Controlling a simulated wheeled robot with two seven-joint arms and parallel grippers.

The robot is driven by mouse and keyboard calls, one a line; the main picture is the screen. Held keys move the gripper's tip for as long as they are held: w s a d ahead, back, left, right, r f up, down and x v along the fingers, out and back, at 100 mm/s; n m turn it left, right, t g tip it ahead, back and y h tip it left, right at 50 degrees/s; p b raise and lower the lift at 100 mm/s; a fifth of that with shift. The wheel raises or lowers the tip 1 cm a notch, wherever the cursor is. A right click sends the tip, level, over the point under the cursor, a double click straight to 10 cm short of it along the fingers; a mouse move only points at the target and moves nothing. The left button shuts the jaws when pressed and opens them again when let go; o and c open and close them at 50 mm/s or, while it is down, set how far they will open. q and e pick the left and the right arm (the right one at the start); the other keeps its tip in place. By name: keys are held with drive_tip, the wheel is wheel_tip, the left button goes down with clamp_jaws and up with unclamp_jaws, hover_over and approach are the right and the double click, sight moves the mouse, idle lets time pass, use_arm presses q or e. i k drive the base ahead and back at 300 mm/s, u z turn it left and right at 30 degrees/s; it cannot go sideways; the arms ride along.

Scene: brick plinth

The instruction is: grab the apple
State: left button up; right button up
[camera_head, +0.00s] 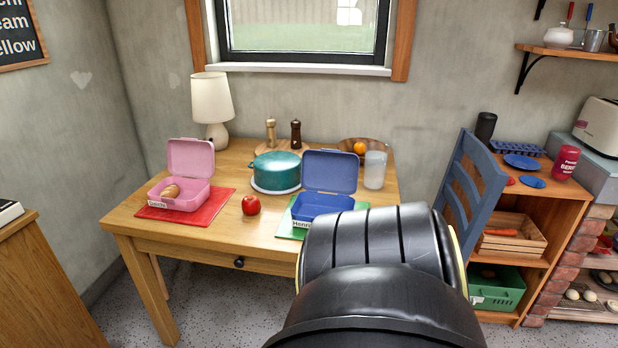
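A red apple (251,205) sits on the wooden table (215,238) near its front edge. It stands between a pink lunchbox (187,190) on a red mat and a blue lunchbox (325,200) on a green mat. The pink lunchbox is open and has a bread roll in it. The blue lunchbox is also open. A black link of my own arm fills the bottom centre and hides part of the table's right front. Neither of my grippers shows in the head view.
A teal pot (276,172) stands behind the apple, with a lamp (212,105) at the back left. A clear cup (375,169) and a wooden bowl (362,145) are at the back right. A blue chair (471,185) stands right of the table.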

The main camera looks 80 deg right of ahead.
sight(251, 206)
drive_tip(key=z, duration=2.15)
